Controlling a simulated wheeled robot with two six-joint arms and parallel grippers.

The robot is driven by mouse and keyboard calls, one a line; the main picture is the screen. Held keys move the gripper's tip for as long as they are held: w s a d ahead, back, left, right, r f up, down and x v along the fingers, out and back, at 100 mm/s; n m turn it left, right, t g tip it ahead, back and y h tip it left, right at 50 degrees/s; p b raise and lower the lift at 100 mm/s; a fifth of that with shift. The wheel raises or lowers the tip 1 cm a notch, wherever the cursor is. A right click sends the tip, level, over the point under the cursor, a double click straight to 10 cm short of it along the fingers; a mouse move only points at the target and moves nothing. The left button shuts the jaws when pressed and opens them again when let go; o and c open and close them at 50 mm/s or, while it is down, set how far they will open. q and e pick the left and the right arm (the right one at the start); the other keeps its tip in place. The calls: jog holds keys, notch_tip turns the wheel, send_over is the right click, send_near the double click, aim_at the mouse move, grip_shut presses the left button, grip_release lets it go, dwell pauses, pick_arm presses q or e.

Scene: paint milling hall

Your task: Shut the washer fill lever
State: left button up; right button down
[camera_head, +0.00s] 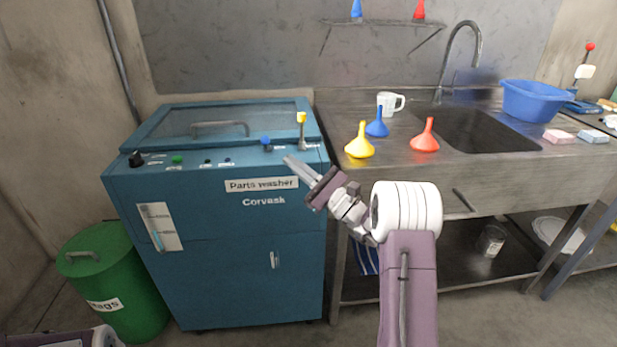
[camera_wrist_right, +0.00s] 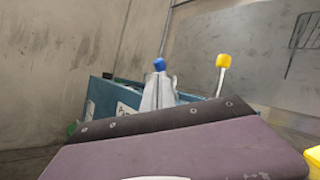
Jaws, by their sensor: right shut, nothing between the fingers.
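The blue parts washer (camera_head: 235,220) stands left of the sink bench. On its top right are a lever with a yellow cap (camera_head: 301,119), standing upright, and a low blue-capped lever (camera_head: 266,142). Their small labels are unreadable, so I cannot tell which is the fill lever. My right gripper (camera_head: 290,163) is shut and empty in front of the top front edge, below both levers in the picture. In the right wrist view its fingers (camera_wrist_right: 158,93) point toward the blue cap (camera_wrist_right: 159,64), with the yellow cap (camera_wrist_right: 223,61) to the right. No contact is visible.
The washer lid (camera_head: 222,121) is down. A black knob (camera_head: 136,159) and a green button (camera_head: 177,160) sit on its left. A green rags bin (camera_head: 112,285) is at left.

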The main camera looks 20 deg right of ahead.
aim_at(266, 144)
jog(key=x, duration=0.5)
jog(key=shift+w, duration=0.1)
